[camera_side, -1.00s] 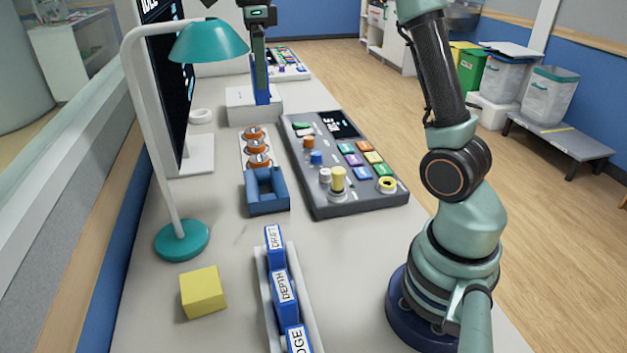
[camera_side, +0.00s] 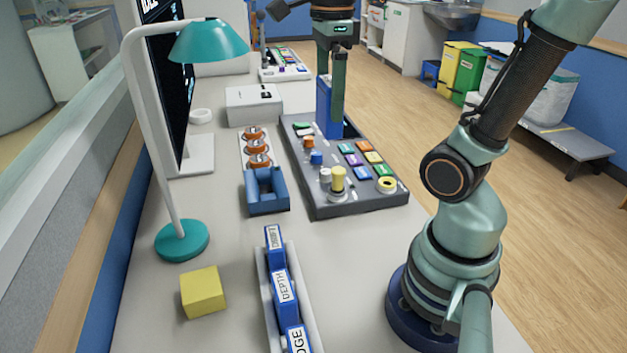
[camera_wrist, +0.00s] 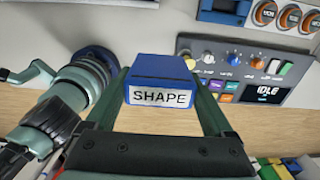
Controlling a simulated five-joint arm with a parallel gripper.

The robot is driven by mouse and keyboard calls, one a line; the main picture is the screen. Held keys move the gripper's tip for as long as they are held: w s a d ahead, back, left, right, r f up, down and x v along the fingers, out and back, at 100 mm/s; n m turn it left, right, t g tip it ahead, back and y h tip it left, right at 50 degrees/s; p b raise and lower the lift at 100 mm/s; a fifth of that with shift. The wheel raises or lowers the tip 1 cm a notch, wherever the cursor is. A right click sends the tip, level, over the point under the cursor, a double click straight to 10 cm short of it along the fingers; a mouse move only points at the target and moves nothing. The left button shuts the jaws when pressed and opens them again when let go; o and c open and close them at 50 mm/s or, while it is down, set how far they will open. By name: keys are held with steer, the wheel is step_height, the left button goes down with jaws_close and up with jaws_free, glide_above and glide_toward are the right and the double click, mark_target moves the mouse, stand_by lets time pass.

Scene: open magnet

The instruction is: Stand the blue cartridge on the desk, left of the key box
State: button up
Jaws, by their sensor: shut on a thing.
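My gripper (camera_side: 338,112) is shut on a blue cartridge (camera_side: 323,108). The cartridge hangs upright above the far part of the grey control panel, partly hidden by the near finger. In the wrist view the cartridge (camera_wrist: 163,72) sits between the two fingers, with a white label reading SHAPE. A white box (camera_side: 252,108) with dark marks on top, seemingly the key box, stands on the desk (camera_side: 225,235) to the left of the held cartridge. Its top is clear.
The grey control panel (camera_side: 355,203) has knobs and coloured keys. A blue holder (camera_side: 267,201) and several orange rings (camera_side: 257,146) stand left of it. A white rack (camera_side: 264,290) with labelled blue cartridges, a yellow cube (camera_side: 203,292) and a teal lamp (camera_side: 182,240) are nearer.

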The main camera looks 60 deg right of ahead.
steer(key=shift+s+a+f, duration=0.1)
steer(key=shift+s+f, duration=0.1)
steer(key=shift+f, duration=6.15)
steer(key=shift+s+f, duration=0.15)
steer(key=shift+f, duration=6.2)
steer(key=shift+f, duration=0.6)
steer(key=o, duration=1.2)
steer(key=shift+c, duration=0.2)
steer(key=w+a+r+n+t, duration=0.1)
steer(key=a+r+n+t, duration=0.1)
steer(key=r+n, duration=0.8)
steer(key=w+a+r+n+t, duration=0.2)
steer(key=r+n, duration=0.9)
steer(key=n, duration=0.6)
steer(key=shift+w+a+r+t, duration=0.2)
steer(key=shift+a+t, duration=0.6)
steer(key=shift+a, duration=0.2)
